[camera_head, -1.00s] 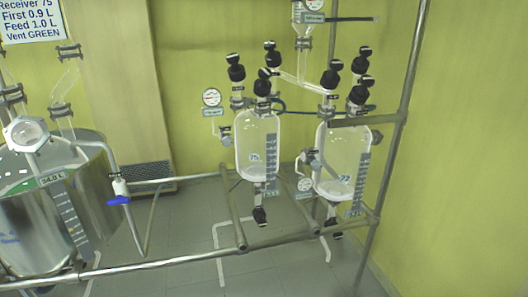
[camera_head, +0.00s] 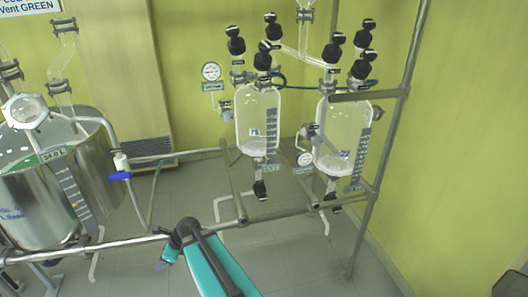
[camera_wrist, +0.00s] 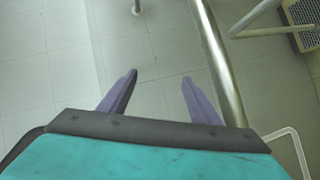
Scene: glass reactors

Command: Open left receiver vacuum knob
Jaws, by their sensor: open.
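The left receiver (camera_head: 257,118) is a clear glass vessel on a metal frame; its small label seems to read 75. Three black knobs top it: a left one (camera_head: 235,41), a back one (camera_head: 273,27) and a front one (camera_head: 262,57). I cannot tell which is the vacuum knob. My gripper (camera_wrist: 160,76) is open and empty in the wrist view, its purple fingers apart above the floor. In the head view a purple fingertip (camera_head: 161,266) shows low, in front of and well below the receiver. No knob shows in the wrist view.
A metal rail (camera_head: 140,242) crosses in front of the receivers, close to my arm. The right receiver (camera_head: 343,135) stands beside the left one with its own black knobs. A pressure gauge (camera_head: 211,72) is left of the receiver. A steel vessel (camera_head: 55,190) stands far left.

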